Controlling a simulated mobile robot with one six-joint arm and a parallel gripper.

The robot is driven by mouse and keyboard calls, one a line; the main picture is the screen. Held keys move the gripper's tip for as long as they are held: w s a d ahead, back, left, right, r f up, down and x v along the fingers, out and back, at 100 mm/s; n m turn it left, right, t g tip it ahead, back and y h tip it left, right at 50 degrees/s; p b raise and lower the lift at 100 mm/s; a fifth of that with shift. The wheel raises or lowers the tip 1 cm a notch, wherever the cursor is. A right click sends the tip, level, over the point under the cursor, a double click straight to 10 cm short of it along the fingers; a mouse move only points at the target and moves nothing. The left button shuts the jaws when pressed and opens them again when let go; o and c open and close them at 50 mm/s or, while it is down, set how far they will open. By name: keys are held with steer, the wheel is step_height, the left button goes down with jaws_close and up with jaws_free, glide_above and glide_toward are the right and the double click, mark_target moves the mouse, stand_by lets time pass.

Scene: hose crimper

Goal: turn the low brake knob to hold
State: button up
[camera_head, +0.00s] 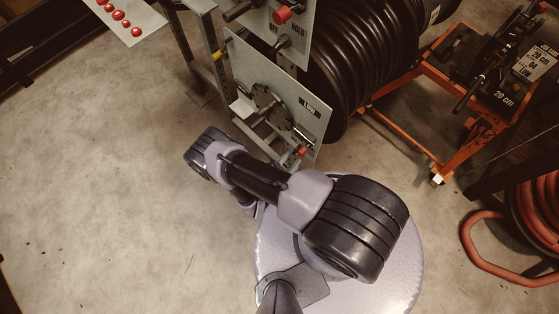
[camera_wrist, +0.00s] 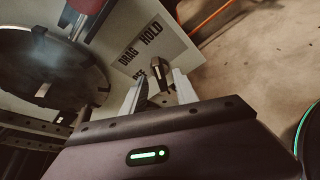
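The low brake knob (camera_wrist: 160,72) is a small dark lever-like knob on a pale panel, in the upper middle of the wrist view. Its label (camera_wrist: 150,42) reads "DRAG" and "HOLD", with part of a third word, probably "FREE", half hidden beside my finger. My gripper (camera_wrist: 160,90) is open, with one pale finger on each side of the knob. I cannot tell whether either finger touches it or which word the knob points to. In the head view the low panel (camera_head: 316,112), marked "LOW", stands beyond my arm, which hides my gripper.
A round dark hub (camera_wrist: 45,65) and a red-ended part (camera_wrist: 88,5) lie left of the knob. An upper panel (camera_head: 301,30) with a red knob (camera_head: 282,15) stands above the low one. A hose reel (camera_head: 355,65) and orange frame (camera_head: 450,150) are to the right. Floor at left is clear.

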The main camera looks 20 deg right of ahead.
steer(key=p+v, duration=0.2)
steer(key=v, duration=1.2)
steer(key=shift+s+a+p, duration=0.15)
steer(key=shift+a+p, duration=0.1)
steer(key=shift+p, duration=0.1)
steer(key=shift+r, duration=0.1)
steer(key=w+a+r+m+g+y, duration=0.2)
steer(key=w+r+m+g, duration=0.15)
steer(key=r, duration=0.65)
steer(key=w+a+r+m+g+y, duration=0.15)
steer(key=r+m, duration=0.35)
steer(key=r, duration=0.6)
steer(key=w+a+r+m+g+y, duration=0.25)
steer(key=r+m+g, duration=0.2)
steer(key=r, duration=0.55)
steer(key=s+d+r+m+t+y, duration=0.1)
steer(key=s+r+m+t+y, duration=0.1)
steer(key=r, duration=0.6)
steer(key=s+d+r+m+t+y, duration=0.2)
steer(key=s+r+m+t+y, duration=0.1)
steer(key=r, duration=0.5)
steer(key=s+d+r+m+t+y, duration=0.2)
steer(key=s+r+m+y, duration=0.1)
steer(key=r, duration=0.6)
steer(key=shift+s+d+m+t, duration=0.25)
steer(key=shift+s+m+t, duration=0.1)
steer(key=shift+s+m, duration=0.25)
